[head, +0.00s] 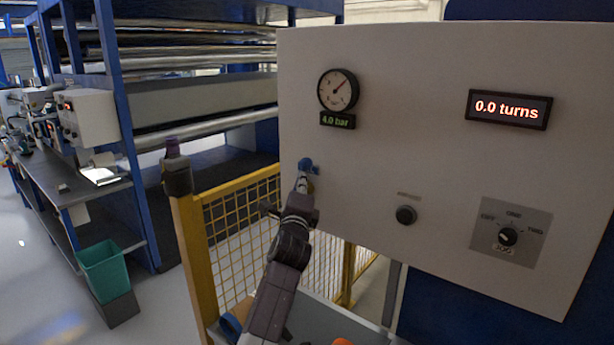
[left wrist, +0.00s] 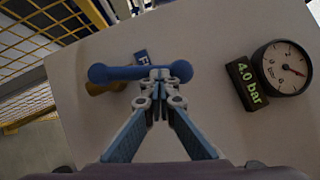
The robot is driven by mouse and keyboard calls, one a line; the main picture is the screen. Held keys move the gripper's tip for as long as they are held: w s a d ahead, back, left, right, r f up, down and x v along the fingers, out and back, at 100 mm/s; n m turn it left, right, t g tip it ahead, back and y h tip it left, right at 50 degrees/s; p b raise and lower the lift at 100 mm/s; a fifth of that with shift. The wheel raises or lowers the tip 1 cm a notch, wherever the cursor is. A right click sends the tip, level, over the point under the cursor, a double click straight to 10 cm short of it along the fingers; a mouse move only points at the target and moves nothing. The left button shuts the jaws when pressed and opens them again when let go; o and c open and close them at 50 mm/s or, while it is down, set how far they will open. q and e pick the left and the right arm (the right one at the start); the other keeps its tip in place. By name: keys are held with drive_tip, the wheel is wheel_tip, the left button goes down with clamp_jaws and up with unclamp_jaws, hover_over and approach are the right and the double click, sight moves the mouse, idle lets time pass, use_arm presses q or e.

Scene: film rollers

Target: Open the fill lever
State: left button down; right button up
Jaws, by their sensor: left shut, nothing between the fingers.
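The fill lever is a blue bar with rounded ends (left wrist: 115,73), lying crosswise in the left wrist view. It also shows as a small blue piece at the left edge of the pale panel in the head view (head: 305,163). A brass-coloured valve part (left wrist: 100,89) shows behind its left end. A blue label (left wrist: 141,57), partly hidden, is beside the lever. My left gripper (head: 302,180) is shut and empty, its fingertips (left wrist: 158,80) right at the lever and overlapping its right half in the wrist view. I cannot tell whether they touch. My right gripper is out of view.
The pale panel (head: 400,130) carries a gauge (head: 338,90), a 4.0 bar display (head: 338,120), a 0.0 turns display (head: 509,109), a black knob (head: 406,215) and a selector (head: 507,237). A yellow fence (head: 193,262) stands left of my arm.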

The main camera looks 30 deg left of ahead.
use_arm(q)
drive_tip(key=shift+w+a+r+p, duration=0.1)
drive_tip(key=shift+a+r+p, duration=0.5)
drive_tip(key=shift+a, duration=0.35)
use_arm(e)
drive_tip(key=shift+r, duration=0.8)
use_arm(q)
drive_tip(key=shift+f, duration=0.15)
